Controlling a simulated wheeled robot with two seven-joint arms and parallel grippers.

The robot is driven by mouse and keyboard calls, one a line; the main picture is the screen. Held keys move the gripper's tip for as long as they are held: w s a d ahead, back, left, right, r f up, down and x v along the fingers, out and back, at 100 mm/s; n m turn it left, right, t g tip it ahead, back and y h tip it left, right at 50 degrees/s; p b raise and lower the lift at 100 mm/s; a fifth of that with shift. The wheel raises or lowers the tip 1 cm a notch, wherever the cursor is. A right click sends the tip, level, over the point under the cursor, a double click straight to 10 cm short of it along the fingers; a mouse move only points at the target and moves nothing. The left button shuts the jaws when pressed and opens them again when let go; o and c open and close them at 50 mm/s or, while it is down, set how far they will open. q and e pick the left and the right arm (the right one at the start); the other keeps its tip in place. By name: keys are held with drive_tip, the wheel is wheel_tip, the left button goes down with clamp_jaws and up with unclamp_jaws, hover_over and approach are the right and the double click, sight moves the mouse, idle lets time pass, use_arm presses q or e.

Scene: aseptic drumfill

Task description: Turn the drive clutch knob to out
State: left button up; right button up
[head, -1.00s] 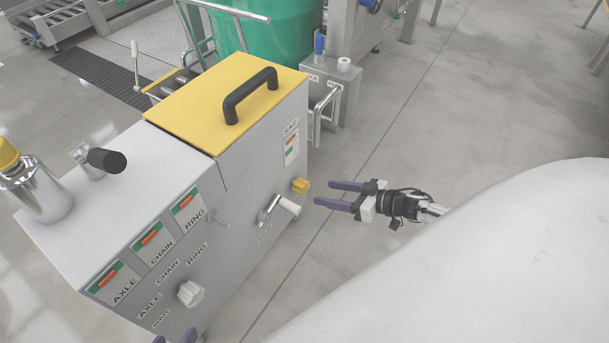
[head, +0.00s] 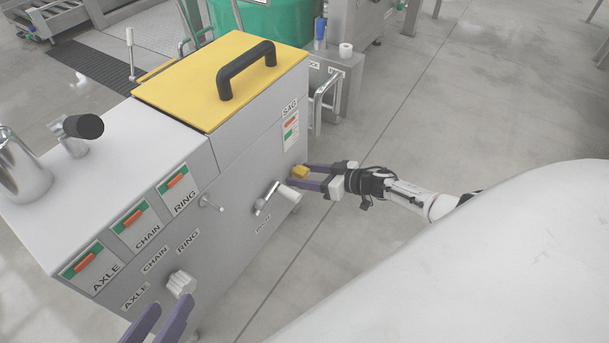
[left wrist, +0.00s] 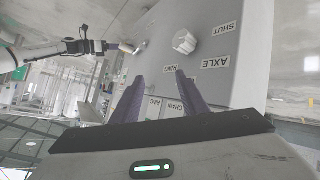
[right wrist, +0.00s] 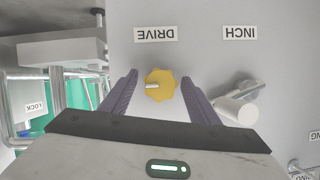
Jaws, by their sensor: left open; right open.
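The yellow lobed knob (head: 300,172), labelled DRIVE in the right wrist view (right wrist: 160,85), is on the lower side panel of the grey cabinet (head: 240,150). A pale pointer bar on it points left in that view. My right gripper (head: 297,175) is open, with one finger on each side of the knob; I cannot tell whether they touch it. My left gripper (head: 168,308) is open and empty below the white lobed selector knob (head: 181,284), which also shows in the left wrist view (left wrist: 184,41).
A crank with a white handle (head: 287,195) is beside the yellow knob, close to a right finger in the right wrist view. A small lever (head: 211,204) juts from the panel. A metal stand (head: 335,85) is behind. Floor to the right is clear.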

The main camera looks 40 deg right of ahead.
drive_tip(key=c, duration=1)
